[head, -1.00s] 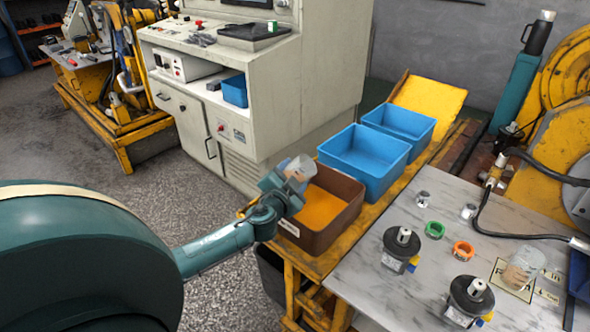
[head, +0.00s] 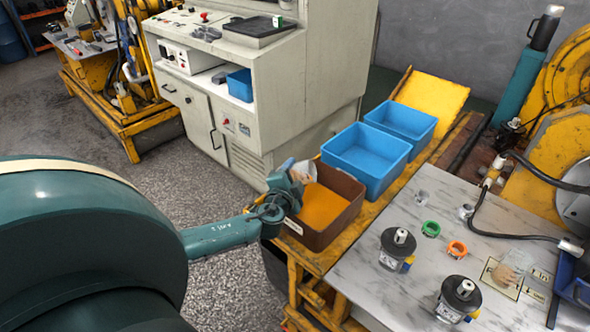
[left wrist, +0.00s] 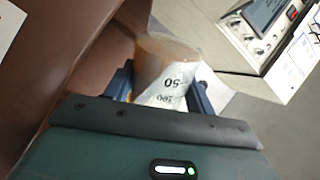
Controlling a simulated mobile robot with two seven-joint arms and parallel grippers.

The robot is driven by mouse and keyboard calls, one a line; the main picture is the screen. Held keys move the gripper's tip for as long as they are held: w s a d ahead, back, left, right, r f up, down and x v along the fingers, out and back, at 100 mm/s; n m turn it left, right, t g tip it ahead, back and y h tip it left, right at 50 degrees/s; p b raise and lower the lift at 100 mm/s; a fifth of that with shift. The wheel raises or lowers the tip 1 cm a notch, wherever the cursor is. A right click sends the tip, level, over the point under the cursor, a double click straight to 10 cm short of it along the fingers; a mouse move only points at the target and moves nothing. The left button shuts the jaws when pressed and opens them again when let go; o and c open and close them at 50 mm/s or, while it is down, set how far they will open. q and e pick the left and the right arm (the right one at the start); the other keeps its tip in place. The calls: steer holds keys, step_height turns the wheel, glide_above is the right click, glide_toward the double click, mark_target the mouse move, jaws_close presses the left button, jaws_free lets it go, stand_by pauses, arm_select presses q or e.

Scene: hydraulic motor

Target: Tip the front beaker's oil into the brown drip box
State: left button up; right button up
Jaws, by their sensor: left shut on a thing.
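My left gripper (head: 292,178) is shut on a clear beaker (head: 303,171) at the left rim of the brown drip box (head: 318,236). The beaker is tilted towards the box, which has orange-brown oil across its bottom. In the left wrist view the beaker (left wrist: 168,62) sits between the fingers, with measuring marks on its side and some brownish content; how much oil is in it I cannot tell. A second beaker (head: 510,268) with brownish content stands on the marked plate on the marble-look table. My right gripper is not in view.
Two blue boxes (head: 366,160) (head: 402,125) stand behind the brown box on the yellow bench. Two dark motors (head: 397,247) (head: 459,298), a green ring (head: 431,229) and an orange ring (head: 457,249) are on the table. A grey cabinet (head: 290,100) stands behind my left gripper.

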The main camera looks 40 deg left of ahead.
mark_target(299, 172)
arm_select(q)
steer(key=shift+w+d+r+m+p, duration=0.15)
steer(key=shift+r+m+p, duration=0.5)
steer(key=shift+m+p, duration=0.4)
steer(key=shift+w+d+r+m+y+p, duration=0.1)
steer(key=shift+d+r+m+y+p, duration=0.1)
steer(key=shift+r+m+y+p, duration=0.35)
steer(key=shift+w+d+r+m+g+p, duration=0.2)
steer(key=shift+d+m+g+p, duration=0.1)
steer(key=shift+m+p, duration=0.5)
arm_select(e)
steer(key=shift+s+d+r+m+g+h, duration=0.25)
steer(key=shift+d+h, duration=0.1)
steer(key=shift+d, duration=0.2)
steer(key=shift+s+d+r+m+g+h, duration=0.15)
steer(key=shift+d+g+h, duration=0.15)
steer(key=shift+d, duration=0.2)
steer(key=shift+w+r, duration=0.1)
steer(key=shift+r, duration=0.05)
